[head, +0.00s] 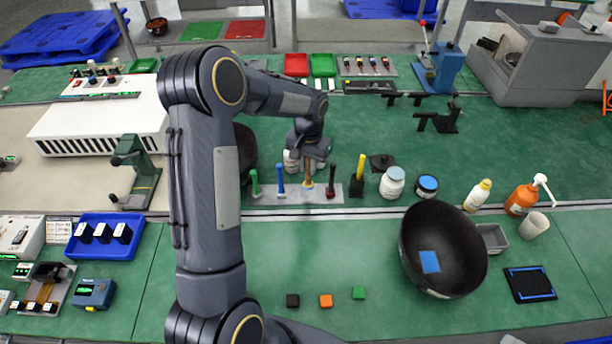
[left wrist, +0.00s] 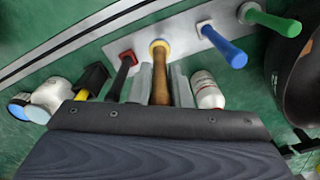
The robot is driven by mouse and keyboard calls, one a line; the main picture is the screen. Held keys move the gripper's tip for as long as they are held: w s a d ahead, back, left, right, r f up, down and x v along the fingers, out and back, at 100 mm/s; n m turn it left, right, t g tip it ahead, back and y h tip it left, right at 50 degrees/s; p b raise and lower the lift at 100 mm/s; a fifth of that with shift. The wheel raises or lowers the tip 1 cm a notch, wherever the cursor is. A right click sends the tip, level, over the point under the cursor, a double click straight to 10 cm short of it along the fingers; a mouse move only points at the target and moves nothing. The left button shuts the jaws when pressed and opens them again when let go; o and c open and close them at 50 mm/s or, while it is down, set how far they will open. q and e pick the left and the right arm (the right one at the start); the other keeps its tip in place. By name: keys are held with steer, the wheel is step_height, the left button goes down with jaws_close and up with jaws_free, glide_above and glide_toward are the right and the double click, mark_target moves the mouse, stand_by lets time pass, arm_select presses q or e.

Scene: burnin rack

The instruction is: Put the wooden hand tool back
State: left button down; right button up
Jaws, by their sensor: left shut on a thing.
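The wooden hand tool (head: 308,174) is upright over the light grey tool rack (head: 345,197), in line with the other tools. In the left wrist view its brown handle (left wrist: 160,88) runs between my fingers, with a yellow collar at the far end by the plate. I cannot tell whether it is fully seated. My left gripper (head: 312,153) is shut on the handle from above; its fingers (left wrist: 162,72) lie on both sides. Green (head: 255,183), blue (head: 280,180) and red-collared black (head: 331,181) handles stand in the rack. My right gripper is not in view.
A yellow-handled tool in a black block (head: 358,178) and a white jar (head: 392,182) stand right of the rack. A white bottle (left wrist: 207,90) is close beside the gripper. A large black bowl (head: 443,249) stands front right. The green mat in front is mostly clear.

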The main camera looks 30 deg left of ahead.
arm_select(q)
steer(key=shift+w+a+f, duration=0.35)
steer(key=shift+a+f, duration=0.15)
steer(key=shift+f, duration=0.3)
steer(key=shift+w+a+f+b, duration=0.1)
steer(key=shift+f+b, duration=1.05)
steer(key=shift+f, duration=0.4)
steer(key=shift+f, duration=0.2)
steer(key=c, duration=1.3)
jaws_free()
steer(key=shift+c, duration=0.2)
